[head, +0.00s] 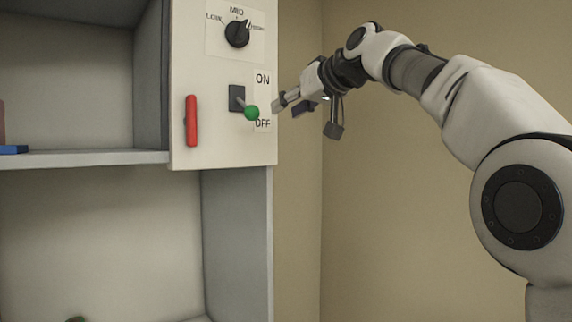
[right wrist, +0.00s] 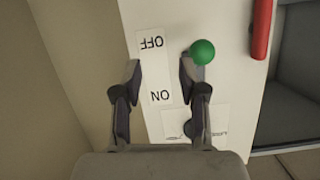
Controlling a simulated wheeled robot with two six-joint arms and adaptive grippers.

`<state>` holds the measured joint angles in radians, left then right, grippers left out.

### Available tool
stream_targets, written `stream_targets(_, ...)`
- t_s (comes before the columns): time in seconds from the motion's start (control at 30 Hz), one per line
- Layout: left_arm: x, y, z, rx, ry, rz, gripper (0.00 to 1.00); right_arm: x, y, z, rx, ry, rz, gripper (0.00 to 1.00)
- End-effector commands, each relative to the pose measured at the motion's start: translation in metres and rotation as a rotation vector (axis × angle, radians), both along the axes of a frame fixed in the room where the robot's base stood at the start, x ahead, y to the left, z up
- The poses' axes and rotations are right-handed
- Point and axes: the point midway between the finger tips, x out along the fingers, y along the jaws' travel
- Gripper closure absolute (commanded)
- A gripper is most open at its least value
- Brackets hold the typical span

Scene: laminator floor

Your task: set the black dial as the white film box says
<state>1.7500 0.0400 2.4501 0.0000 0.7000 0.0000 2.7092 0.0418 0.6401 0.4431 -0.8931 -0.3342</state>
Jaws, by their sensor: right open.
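The black dial (head: 237,34) is on the upper part of the white panel, under the labels LOW, MID and a partly hidden-looking right label. Its pale mark points up and right, between MID and the right label. In the right wrist view the dial (right wrist: 191,128) is partly covered by a finger. My right gripper (head: 290,104) is open and empty, right of the green-knobbed lever and below the dial; its fingers (right wrist: 160,78) are spread in front of the ON/OFF label. I see no white film box. My left gripper is not in view.
The lever with a green ball (head: 251,113) sticks out of the panel (head: 215,148), close to my right fingers, knob toward OFF. A red handle (head: 191,121) is at left. A shelf (head: 95,158) holds a blue thing (head: 13,150) at the edge.

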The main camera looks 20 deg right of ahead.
Motion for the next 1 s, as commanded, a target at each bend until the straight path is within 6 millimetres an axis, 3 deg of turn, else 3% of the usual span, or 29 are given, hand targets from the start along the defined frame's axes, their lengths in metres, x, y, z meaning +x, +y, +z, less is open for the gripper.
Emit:
stream_targets(0.3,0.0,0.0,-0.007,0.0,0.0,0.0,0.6,0.033,-0.001,-0.07,-0.002,0.103,-0.009,0.58)
stream_targets(0.5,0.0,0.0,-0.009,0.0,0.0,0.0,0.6,0.047,-0.002,-0.103,-0.002,0.151,-0.014,0.58)
stream_targets(0.67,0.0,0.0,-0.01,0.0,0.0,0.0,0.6,0.05,-0.002,-0.113,-0.004,0.165,-0.016,0.58)
stream_targets(1.0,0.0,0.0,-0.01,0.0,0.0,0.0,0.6,0.05,-0.002,-0.113,-0.004,0.165,-0.016,0.58)
